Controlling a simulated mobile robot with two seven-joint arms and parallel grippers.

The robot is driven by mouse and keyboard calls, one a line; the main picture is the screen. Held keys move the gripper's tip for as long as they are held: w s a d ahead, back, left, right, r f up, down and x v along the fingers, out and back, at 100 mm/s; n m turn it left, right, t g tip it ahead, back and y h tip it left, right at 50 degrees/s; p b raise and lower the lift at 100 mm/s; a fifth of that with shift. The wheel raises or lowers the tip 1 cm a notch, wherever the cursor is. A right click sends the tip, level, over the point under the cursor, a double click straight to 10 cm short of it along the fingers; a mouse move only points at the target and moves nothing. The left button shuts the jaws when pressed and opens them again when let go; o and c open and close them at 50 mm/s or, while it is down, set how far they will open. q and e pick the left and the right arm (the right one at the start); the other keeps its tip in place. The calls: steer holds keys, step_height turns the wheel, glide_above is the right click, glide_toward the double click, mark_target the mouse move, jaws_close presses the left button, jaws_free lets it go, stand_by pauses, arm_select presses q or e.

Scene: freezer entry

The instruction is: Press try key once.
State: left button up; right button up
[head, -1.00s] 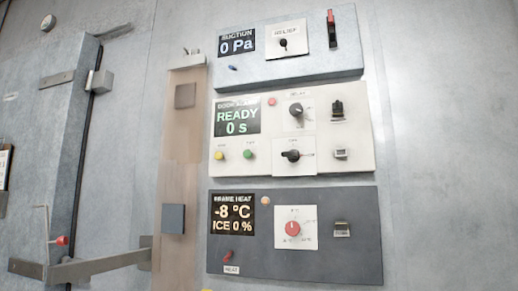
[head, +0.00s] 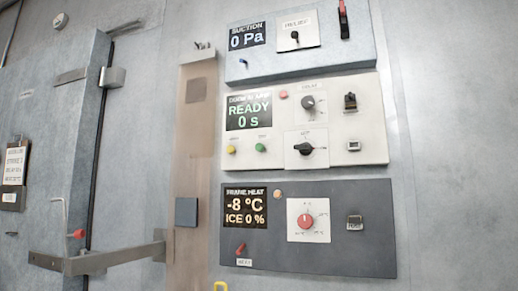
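The white door alarm panel (head: 374,102) hangs on the wall in the middle of the head view. Its display (head: 250,116) reads READY and 0 s. Below the display sit a yellow button (head: 231,149) and a green button (head: 261,147), side by side. Each has a tiny label above it, too small to read for sure, so I cannot tell which is the try key. Nothing touches or covers either button. Neither of my grippers is in view.
Above is a suction panel (head: 270,66) reading 0 Pa. Below is a dark frame heat panel (head: 340,255) reading -8 °C, ICE 0 %. Black knobs and switches sit right of the buttons. A freezer door (head: 60,170) with a metal bar handle (head: 110,257) stands left.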

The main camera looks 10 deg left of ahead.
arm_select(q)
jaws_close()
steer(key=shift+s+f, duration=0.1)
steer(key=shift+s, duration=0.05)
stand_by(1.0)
